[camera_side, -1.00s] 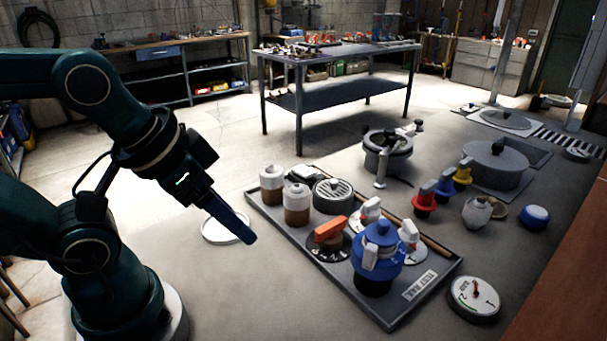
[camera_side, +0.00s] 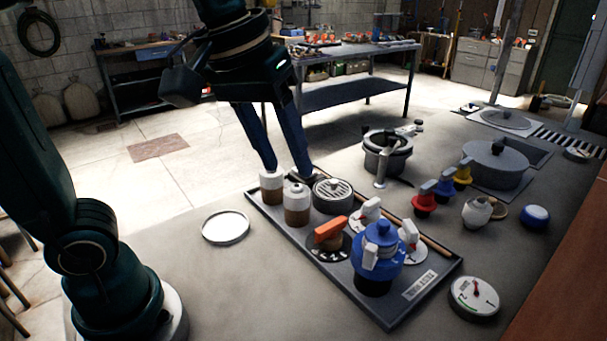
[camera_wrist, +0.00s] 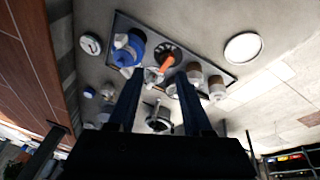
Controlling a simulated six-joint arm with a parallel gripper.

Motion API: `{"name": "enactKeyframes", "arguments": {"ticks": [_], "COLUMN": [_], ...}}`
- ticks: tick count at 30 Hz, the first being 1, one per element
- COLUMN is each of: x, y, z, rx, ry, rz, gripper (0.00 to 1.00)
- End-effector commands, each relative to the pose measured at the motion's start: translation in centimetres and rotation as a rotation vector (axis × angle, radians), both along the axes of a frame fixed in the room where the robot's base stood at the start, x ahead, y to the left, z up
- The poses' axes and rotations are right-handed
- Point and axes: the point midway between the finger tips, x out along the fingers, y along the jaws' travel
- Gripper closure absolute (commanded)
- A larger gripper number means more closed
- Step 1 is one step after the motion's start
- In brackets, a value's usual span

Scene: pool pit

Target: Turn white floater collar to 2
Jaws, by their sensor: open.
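My gripper (camera_side: 287,172) points down with its two long blue fingers apart and nothing between them. In the side view its tips show just above and behind two white-topped brown jars (camera_side: 297,204) at the tray's left end. A blue domed floater (camera_side: 379,238) with a white patch on its side stands upright near the tray's front; it also shows in the wrist view (camera_wrist: 122,42). I cannot tell which piece is the white collar, and no collar numbers are legible. In the wrist view the fingers (camera_wrist: 158,82) reach toward the tray, apart from the blue floater.
The grey tray (camera_side: 340,283) also holds an orange-handled valve (camera_side: 330,234), white-handled valves (camera_side: 370,209) and a grated lid (camera_side: 333,193). A round dial (camera_side: 475,298) lies right of it, a white dish (camera_side: 226,227) left. Pots and coloured valves stand behind. Floor before the tray is clear.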

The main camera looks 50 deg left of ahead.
Motion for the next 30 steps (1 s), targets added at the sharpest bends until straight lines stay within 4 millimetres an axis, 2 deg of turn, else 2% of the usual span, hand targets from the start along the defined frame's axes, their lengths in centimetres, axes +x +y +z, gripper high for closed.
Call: {"name": "enactKeyframes", "arguments": {"ticks": [1, 5, 9, 13, 19, 30], "x": [1.2, 3.7, 6.0, 7.5, 8.2, 7.8], "y": [-0.7, -2.5, -4.7, -6.7, -8.6, -9.0], "z": [0.0, -0.3, -1.9, -4.0, -7.3, -10.4], "rx": [-0.007, -0.017, -0.012, 0.002, 0.031, 0.044], "ry": [0.030, 0.099, 0.174, 0.231, 0.298, 0.325], "rz": [0.008, 0.040, 0.051, 0.037, -0.008, -0.023], "gripper": [0.50, 0.50, 0.50, 0.50, 0.50, 0.50]}}
